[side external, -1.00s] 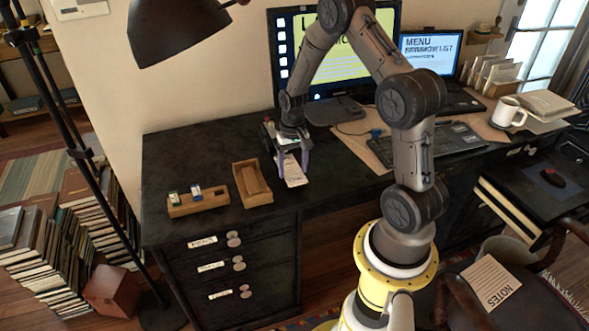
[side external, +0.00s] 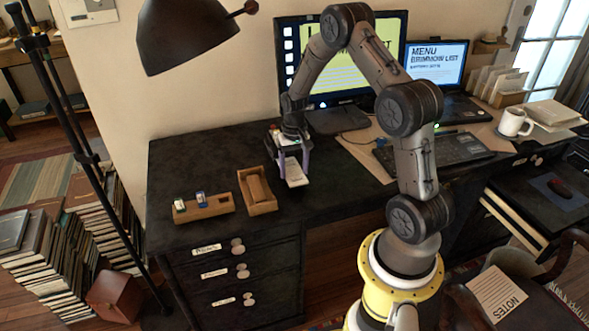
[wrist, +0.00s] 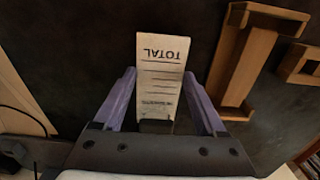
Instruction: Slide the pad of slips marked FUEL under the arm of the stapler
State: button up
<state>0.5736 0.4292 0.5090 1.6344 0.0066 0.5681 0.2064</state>
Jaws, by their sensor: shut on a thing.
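A white pad of slips (wrist: 160,75) lies between my fingertips in the wrist view. Printed lines and the word TOTAL, upside down, show on it; I cannot read FUEL. My gripper (wrist: 160,78) is shut on the pad, its purple fingers along both long sides. In the side view my gripper (side external: 294,178) points down at the black desk, and the pad's front end (side external: 296,173) sticks out towards the front. A dark shape shows at the pad's near end in the wrist view, between the fingers. I cannot make out the stapler for sure; my gripper hides that area.
A wooden tray (side external: 271,204) stands just left of my gripper, and a wooden holder (side external: 215,209) with small bottles is further left. A monitor (side external: 352,70) stands behind, and a keyboard (side external: 455,148) lies to the right. The desk front of the pad is bare.

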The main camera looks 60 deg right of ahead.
dwell(0.3)
jog(key=o, duration=1.2)
jog(key=shift+o, duration=0.2)
notch_tip(320, 180, up, 14)
jog(key=shift+f, duration=0.1)
